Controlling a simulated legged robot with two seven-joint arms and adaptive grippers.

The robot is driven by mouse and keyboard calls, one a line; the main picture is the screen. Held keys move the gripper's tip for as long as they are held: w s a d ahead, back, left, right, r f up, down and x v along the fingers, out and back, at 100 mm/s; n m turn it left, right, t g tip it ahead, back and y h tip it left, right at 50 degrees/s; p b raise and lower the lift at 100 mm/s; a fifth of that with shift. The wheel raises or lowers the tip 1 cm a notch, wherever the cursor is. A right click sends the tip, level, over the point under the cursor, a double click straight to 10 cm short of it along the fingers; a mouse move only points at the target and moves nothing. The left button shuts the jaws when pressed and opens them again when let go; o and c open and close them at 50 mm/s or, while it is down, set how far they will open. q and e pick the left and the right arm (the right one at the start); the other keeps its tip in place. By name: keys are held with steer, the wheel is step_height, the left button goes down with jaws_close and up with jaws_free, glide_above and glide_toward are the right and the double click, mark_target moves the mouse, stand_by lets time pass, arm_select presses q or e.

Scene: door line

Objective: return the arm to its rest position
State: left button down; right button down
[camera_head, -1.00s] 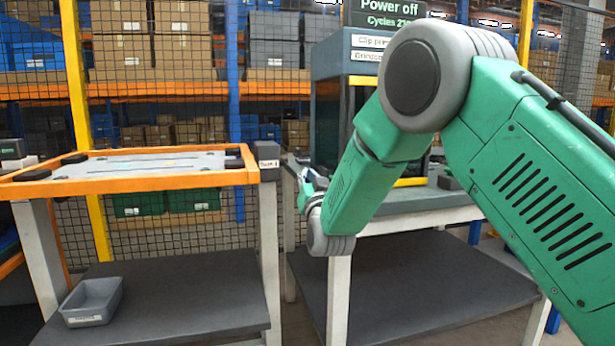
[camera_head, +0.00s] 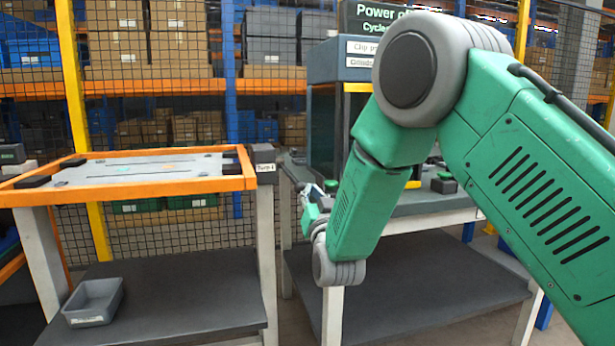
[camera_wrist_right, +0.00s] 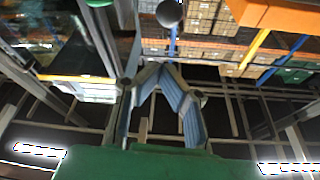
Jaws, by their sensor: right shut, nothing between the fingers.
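My green right arm (camera_head: 365,200) comes in from the right of the head view and bends down at a grey elbow joint. My right gripper (camera_head: 308,190) is partly hidden by its own wrist, in front of the gap between the two benches. In the right wrist view my right gripper (camera_wrist_right: 158,68) has its blue-grey fingers together at the tips, with nothing held. My left gripper is not in view.
An orange-framed bench (camera_head: 250,183) stands at left, with a grey bin (camera_head: 93,303) on its lower shelf. Mesh fencing is behind.

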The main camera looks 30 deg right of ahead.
steer(key=s+a+f+n+g+y+p, duration=0.2)
steer(key=s+f+g, duration=0.3)
steer(key=s+f, duration=0.5)
steer(key=s+a+f+n+g+y+p, duration=0.25)
steer(key=s+f+g, duration=0.2)
steer(key=f, duration=1.05)
steer(key=s+a+f+g+p, duration=0.1)
steer(key=s+f+g, duration=0.2)
steer(key=s, duration=0.7)
steer(key=s+a+f+n+g+y+p, duration=0.1)
steer(key=s+f+g, duration=0.2)
steer(key=s, duration=0.7)
steer(key=s+a+f+n+g+p, duration=0.1)
steer(key=s+f+g, duration=0.3)
steer(key=s, duration=0.7)
steer(key=shift+y+p, duration=0.35)
steer(key=shift+p, duration=0.2)
steer(key=shift+w, duration=0.2)
